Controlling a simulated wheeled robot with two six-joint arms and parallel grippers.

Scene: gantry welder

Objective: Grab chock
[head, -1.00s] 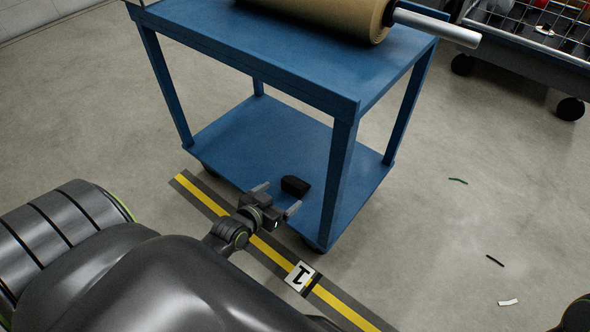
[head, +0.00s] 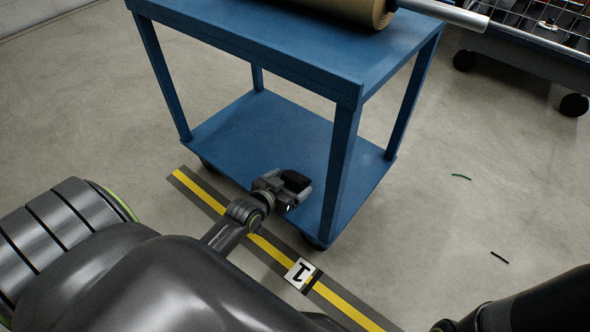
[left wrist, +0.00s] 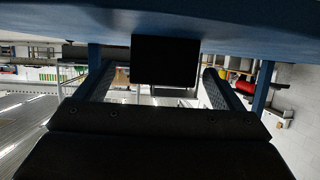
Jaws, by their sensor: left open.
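The chock (head: 297,179) is a small black block on the lower shelf of the blue cart, near its front edge. My left gripper (head: 290,186) is open at the chock, with its fingers on either side of it. In the left wrist view the chock (left wrist: 166,60) is a dark rectangle between the two fingers, against the blue shelf surface. Gaps show between the chock and both fingers there. The gripper partly hides the chock in the head view. My right arm shows at the lower right, but its gripper is out of view.
The blue cart's lower shelf (head: 245,130) is otherwise bare. A cart leg (head: 340,175) stands close to the right of my left gripper. The top shelf (head: 300,55) overhangs and carries a brown roll (head: 350,12). A yellow-and-black floor strip (head: 265,247) runs in front.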

